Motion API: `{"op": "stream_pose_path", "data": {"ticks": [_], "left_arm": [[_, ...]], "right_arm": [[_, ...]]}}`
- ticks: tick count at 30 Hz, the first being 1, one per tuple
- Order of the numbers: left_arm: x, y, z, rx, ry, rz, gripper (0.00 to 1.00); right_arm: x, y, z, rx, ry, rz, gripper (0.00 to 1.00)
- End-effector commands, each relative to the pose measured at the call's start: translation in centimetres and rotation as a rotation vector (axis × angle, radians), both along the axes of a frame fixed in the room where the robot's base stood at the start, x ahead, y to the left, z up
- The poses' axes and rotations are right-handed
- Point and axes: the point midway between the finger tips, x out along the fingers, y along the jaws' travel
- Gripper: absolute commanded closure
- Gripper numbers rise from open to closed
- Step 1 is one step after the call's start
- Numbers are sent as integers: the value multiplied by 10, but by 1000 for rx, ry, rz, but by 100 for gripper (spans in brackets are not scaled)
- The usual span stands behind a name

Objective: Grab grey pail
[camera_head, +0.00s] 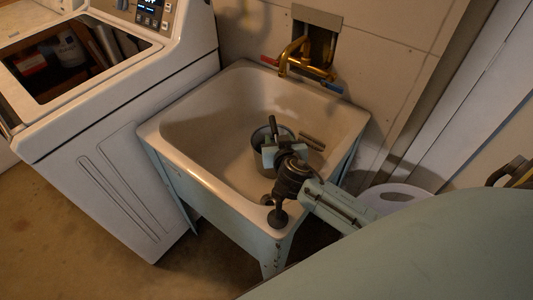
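The grey pail (259,137) stands inside the utility sink, on the basin floor toward its right side. My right arm comes in from the right, and my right gripper (273,140) is over the pail, overlapping its front and right rim in the picture. One dark finger shows against the pail's opening. The gripper's own body hides part of the pail and the other finger, so I cannot tell whether the fingers touch or hold the rim. My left gripper is not in view.
The white sink (180,124) has a brass faucet (301,62) on the wall behind it. A white washing machine (120,160) with an open lid stands to the left. A white round object (396,195) stands at the right. The left part of the basin is clear.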

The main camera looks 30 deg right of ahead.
Motion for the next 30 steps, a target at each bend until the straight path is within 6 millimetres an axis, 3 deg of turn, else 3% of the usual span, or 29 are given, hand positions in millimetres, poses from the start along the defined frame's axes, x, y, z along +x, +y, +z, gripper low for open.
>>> {"op": "stream_pose_path", "data": {"ticks": [7,30], "left_arm": [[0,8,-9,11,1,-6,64],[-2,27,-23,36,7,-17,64]], "right_arm": [[40,-15,-18,-2,-1,4,55],[95,-40,-46,2,-2,2,55]]}}
